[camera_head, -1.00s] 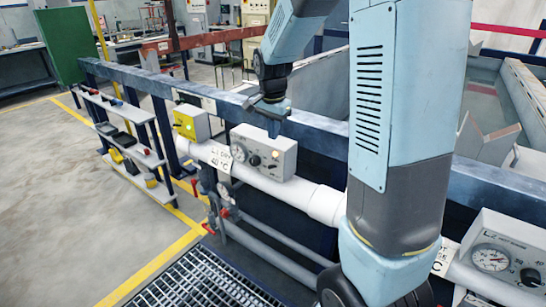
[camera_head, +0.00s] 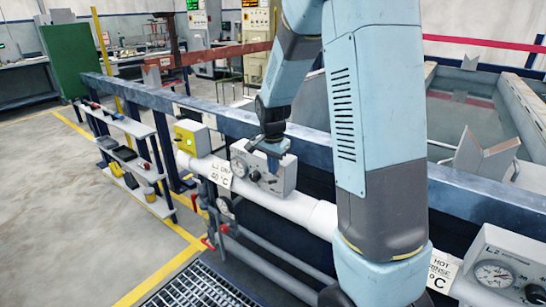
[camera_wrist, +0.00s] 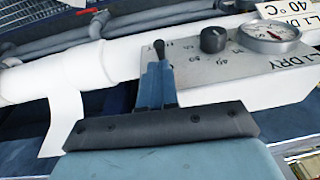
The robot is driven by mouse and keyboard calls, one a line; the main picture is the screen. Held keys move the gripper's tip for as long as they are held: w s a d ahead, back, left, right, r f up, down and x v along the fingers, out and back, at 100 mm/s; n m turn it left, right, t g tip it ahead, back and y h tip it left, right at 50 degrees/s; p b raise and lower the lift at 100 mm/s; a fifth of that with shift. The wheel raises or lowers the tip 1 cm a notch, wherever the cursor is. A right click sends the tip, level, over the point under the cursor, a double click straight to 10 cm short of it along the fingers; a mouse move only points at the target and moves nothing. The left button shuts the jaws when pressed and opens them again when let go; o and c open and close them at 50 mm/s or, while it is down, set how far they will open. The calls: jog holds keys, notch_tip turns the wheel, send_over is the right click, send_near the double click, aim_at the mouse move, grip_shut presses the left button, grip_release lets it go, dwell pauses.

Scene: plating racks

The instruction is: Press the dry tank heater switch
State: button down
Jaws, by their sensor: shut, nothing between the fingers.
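The L1 DRY control box (camera_head: 283,184) is a grey box on the white pipe, with a round gauge (camera_wrist: 270,33), a black dial knob (camera_wrist: 213,39) and a small black lever switch (camera_wrist: 160,48) on its top face. The box face and "L1 DRY" lettering show in the wrist view. My gripper (camera_head: 273,163) is over the right part of the box in the head view. Its blue fingers (camera_wrist: 156,82) are shut and empty, their tips right at the lever. I cannot tell whether they touch it. The gripper hides the lever in the head view.
A yellow-green box (camera_head: 192,138) stands left on the same rail, beside an "L1 DRY 40 °C" label (camera_head: 220,172). A second L2 box (camera_head: 503,265) is at lower right. The blue rail (camera_head: 225,118) runs behind the box. Red-handled valves (camera_head: 208,243) hang below the pipe.

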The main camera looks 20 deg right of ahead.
aim_at(276, 181)
jog(key=shift+w+f, duration=0.1)
jog(key=shift+f, duration=1.15)
jog(key=shift+a, duration=0.15)
